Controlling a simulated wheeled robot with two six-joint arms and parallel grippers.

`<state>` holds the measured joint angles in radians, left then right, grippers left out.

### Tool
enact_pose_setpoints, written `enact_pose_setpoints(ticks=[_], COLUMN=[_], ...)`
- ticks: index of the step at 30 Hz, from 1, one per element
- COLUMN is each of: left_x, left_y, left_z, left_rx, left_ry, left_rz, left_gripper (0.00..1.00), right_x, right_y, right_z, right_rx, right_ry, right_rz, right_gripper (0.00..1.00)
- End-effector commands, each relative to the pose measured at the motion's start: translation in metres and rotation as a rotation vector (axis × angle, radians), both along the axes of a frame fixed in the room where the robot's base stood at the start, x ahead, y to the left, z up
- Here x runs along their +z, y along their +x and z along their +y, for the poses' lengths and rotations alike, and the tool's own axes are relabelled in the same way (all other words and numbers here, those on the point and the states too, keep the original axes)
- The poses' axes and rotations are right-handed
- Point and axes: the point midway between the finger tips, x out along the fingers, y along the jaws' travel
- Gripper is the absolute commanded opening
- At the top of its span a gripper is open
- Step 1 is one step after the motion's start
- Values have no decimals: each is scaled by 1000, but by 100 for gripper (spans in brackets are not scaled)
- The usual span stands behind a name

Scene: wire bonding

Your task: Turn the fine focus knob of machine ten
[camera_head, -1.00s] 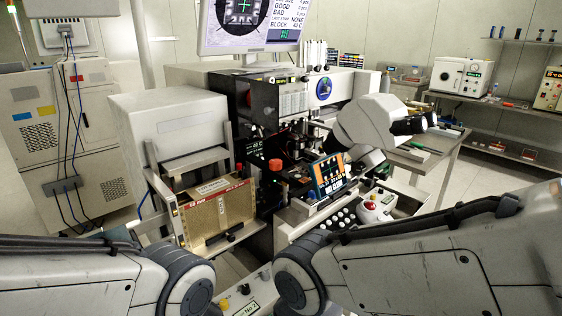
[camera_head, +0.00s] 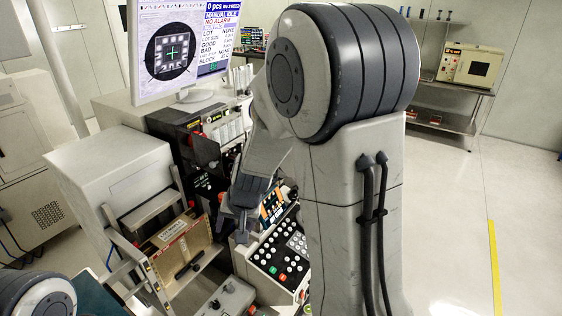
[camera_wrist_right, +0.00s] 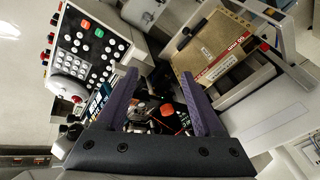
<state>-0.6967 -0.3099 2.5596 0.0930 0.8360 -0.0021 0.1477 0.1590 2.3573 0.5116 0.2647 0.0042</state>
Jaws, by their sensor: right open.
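The bonding machine (camera_head: 215,130) stands in the middle of the head view. No fine focus knob can be made out for certain, and no machine number reads clearly. My right gripper (camera_head: 238,222) hangs over the front of the machine, near its keypad panel (camera_head: 280,252). In the right wrist view its two purple-grey fingers (camera_wrist_right: 159,78) are apart with nothing held. A red-orange round cap (camera_wrist_right: 167,109) shows between the fingers, near dark machine parts. My right arm hides the microscope area in the head view. My left gripper is out of view.
A monitor (camera_head: 180,48) stands on top of the machine. A grey cabinet (camera_head: 110,165) is at left. Open floor (camera_head: 450,220) lies to the right.

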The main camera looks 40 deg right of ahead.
Motion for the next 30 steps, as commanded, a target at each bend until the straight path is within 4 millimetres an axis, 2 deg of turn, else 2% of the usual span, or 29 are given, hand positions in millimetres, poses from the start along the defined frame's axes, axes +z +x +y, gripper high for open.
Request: enact_pose_setpoints(ticks=[1,3,6,10,13,17,24,30], left_x=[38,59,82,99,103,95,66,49], left_y=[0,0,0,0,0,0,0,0], left_z=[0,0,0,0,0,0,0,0], left_rx=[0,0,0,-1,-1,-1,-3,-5], left_ry=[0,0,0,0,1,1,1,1], left_rz=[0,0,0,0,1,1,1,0], left_gripper=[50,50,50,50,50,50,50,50], right_x=[30,43,55,63,64,52,11,-16], right_y=[7,13,13,6,2,4,22,36], right_z=[-34,-76,-127,-172,-189,-197,-206,-214], right_rx=[-115,-254,-419,-562,-614,-634,-630,-630], right_ry=[-1,-9,-23,-42,-51,-54,-55,-54], right_rz=[-10,-33,-55,-72,-79,-81,-81,-82], right_gripper=[69,69,69,69,69,69,69,69])
